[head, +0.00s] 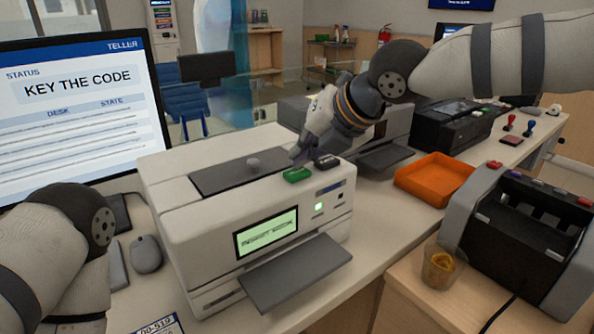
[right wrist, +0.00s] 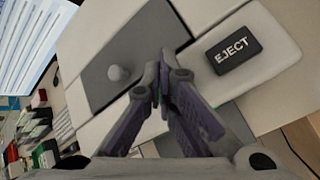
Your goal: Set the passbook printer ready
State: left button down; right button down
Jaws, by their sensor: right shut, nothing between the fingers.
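The passbook printer (head: 195,222) stands on the counter, cream-coloured, with a lit green display (head: 265,233) whose text is too blurred to read. A green button (head: 297,174) and a dark button (head: 327,161) sit on its top right. In the right wrist view the dark button reads EJECT (right wrist: 234,56). A grey lid with a round knob (right wrist: 117,73) lies beside it. My right gripper (head: 297,157) is shut and empty just above the printer top, by the green button, which it hides in the wrist view (right wrist: 158,82). My left arm is at the lower left; its gripper is out of view.
A monitor (head: 80,105) reads KEY THE CODE. A mouse (head: 146,254) lies left of the printer. An orange tray (head: 434,181), a note counter (head: 520,235) and a cup (head: 440,267) stand to the right. Stamps (head: 509,123) and another dark machine (head: 450,123) are behind.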

aim_at(302, 170)
jog(key=shift+r, duration=0.4)
jog(key=shift+r, duration=2.5)
